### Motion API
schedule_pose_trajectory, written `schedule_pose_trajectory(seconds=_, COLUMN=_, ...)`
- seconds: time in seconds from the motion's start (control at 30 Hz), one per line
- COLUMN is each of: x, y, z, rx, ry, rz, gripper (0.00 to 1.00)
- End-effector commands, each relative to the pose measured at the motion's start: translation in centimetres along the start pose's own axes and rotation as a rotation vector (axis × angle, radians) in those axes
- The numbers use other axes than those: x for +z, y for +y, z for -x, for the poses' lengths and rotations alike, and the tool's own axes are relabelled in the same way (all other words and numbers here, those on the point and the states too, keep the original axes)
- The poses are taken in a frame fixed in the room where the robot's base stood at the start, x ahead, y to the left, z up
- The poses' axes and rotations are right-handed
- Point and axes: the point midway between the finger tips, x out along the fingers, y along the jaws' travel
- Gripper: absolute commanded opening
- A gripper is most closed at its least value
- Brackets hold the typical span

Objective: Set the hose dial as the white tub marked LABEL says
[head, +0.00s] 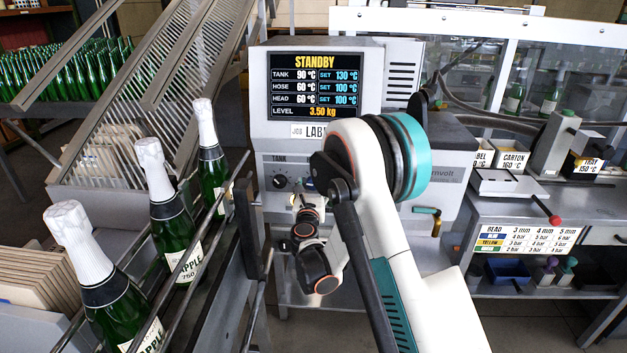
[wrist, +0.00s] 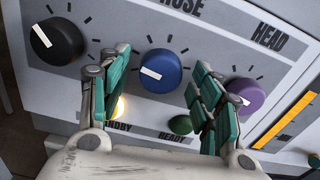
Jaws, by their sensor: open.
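The blue hose dial (wrist: 160,71) is in the middle of the wrist view, under the word HOSE, with its white pointer toward the upper left. My gripper (wrist: 163,82) is open, with its green-padded fingers on either side of the dial; I cannot tell whether they touch it. In the head view my arm hides the dial. The display (head: 316,86) reads STANDBY, hose 60 °C, set 100 °C. A white tub (head: 480,154) ending in "BEL" stands right of my arm, its front partly hidden; its figure is not clearly readable.
The black tank dial (wrist: 56,41) and purple head dial (wrist: 246,96) flank the hose dial. Green bottles (head: 172,225) line the rail at left.

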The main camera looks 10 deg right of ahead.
Motion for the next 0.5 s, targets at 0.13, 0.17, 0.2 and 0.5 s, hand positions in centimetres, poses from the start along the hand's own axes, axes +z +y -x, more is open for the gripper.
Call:
schedule_pose_trajectory(seconds=0.13, x=-0.01, y=-0.01, z=-0.05, rx=0.001, ry=0.000, rz=0.000, gripper=0.59)
schedule_pose_trajectory(seconds=0.17, x=-0.01, y=-0.01, z=-0.05, rx=0.001, ry=0.000, rz=0.000, gripper=0.59)
schedule_pose_trajectory(seconds=0.2, x=-0.02, y=-0.01, z=-0.05, rx=0.001, ry=0.000, rz=0.000, gripper=0.59)
schedule_pose_trajectory(seconds=0.5, x=-0.02, y=0.00, z=-0.06, rx=0.001, ry=0.000, rz=0.000, gripper=0.14)
